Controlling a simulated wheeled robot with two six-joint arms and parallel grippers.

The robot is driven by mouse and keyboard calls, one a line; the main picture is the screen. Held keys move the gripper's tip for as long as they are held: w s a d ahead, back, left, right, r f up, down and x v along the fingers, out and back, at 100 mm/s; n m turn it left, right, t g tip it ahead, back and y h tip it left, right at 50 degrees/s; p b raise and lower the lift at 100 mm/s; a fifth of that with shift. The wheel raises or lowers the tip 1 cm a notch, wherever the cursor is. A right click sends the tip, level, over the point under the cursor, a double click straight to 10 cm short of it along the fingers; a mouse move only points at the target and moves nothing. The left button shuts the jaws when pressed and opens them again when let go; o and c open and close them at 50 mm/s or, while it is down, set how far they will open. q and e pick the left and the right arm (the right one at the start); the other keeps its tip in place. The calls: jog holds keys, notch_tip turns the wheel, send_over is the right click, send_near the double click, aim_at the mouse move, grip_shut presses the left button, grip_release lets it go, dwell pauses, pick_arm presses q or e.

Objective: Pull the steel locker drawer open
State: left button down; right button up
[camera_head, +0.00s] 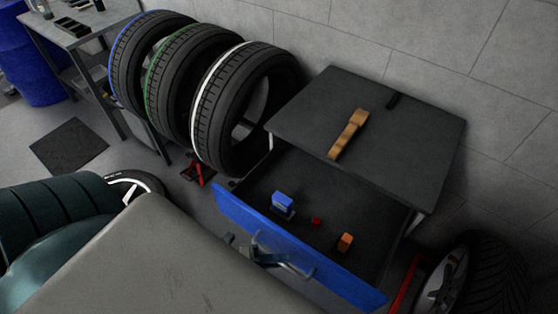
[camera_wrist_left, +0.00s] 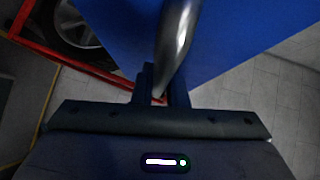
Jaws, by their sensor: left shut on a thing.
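The steel locker drawer has a blue front (camera_head: 340,276) and a dark inside, and it stands well out from under the locker's dark top (camera_head: 410,140). Inside it lie a blue item (camera_head: 283,204), a small red item (camera_head: 316,222) and an orange block (camera_head: 345,242). A metal bar handle (camera_head: 290,262) runs along the front. My left gripper (camera_head: 262,256) is at the left part of this handle, partly hidden by my own arm. In the left wrist view the fingers (camera_wrist_left: 165,88) are shut on the handle bar (camera_wrist_left: 175,40). My right gripper is not in view.
A wheel (camera_head: 470,280) and red frame (camera_head: 405,285) are at the right. A dark mat (camera_head: 69,146) lies on the floor.

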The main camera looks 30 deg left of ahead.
pick_arm(q)
jog(key=c, duration=1.5)
grip_release()
jog(key=shift+o, duration=0.2)
jog(key=shift+s+a, duration=0.15)
jog(key=shift+a, duration=0.1)
jog(key=b+v, duration=0.3)
jog(key=v, duration=0.7)
jog(key=shift+s, duration=0.1)
